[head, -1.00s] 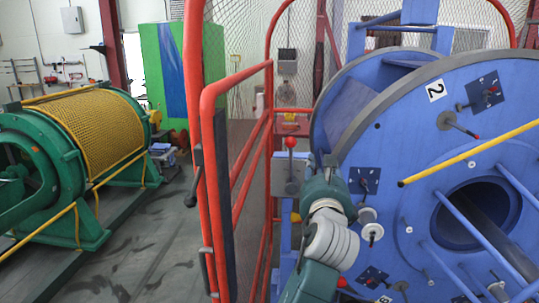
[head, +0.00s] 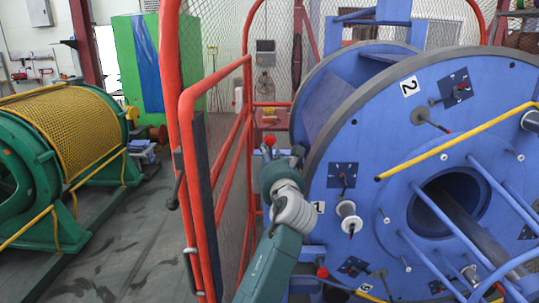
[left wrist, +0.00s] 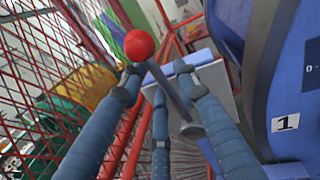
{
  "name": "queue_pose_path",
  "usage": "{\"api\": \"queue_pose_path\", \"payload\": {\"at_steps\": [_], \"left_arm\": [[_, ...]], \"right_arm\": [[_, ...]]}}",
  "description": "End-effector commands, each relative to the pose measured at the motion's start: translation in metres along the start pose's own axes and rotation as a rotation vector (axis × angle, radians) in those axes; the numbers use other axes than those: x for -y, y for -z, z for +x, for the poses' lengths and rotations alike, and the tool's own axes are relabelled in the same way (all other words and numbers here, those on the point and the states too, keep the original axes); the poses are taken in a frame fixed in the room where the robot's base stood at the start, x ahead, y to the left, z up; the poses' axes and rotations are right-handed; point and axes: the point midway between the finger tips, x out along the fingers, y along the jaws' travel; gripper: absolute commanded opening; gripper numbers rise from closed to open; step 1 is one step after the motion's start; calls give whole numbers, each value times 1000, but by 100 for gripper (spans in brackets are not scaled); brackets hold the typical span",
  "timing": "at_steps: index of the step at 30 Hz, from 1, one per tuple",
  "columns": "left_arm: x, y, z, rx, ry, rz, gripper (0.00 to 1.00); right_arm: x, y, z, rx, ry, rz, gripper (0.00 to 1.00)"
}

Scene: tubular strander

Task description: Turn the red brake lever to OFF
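The red ball knob (head: 269,141) of the brake lever stands above my left gripper (head: 283,160) in the head view, beside the blue drum. In the left wrist view the knob (left wrist: 139,45) is large, and its grey shaft (left wrist: 172,93) slants down right to a round base on a grey box (left wrist: 218,82). My left gripper (left wrist: 157,76) has its fingers apart on both sides of the shaft, just below the knob; a third finger is under it. Contact cannot be told. No OFF mark is readable. My right gripper is not in view.
The blue strander drum (head: 365,115) with protruding rods is close on the right. A red-framed mesh guard (head: 187,110) stands close on the left. A green machine with a yellow mesh cover (head: 75,130) is farther left. Floor (head: 140,220) between them is clear.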

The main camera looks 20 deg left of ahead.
Motion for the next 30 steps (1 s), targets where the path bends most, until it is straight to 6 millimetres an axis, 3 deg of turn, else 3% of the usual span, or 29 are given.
{"api": "queue_pose_path", "payload": {"at_steps": [11, 15, 16, 23, 30], "left_arm": [[0, 0, 6, 0, 0, -1, 29], [0, 0, 6, 0, 1, -1, 1], [0, 0, 6, 0, 1, -1, 0], [-1, 0, 6, -2, 1, -8, 0], [-18, -4, 9, -39, -2, -179, 0]], "right_arm": [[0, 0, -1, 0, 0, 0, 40], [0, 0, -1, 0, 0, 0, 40], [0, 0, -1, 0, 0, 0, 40], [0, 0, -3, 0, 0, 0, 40], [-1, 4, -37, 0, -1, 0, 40]]}}
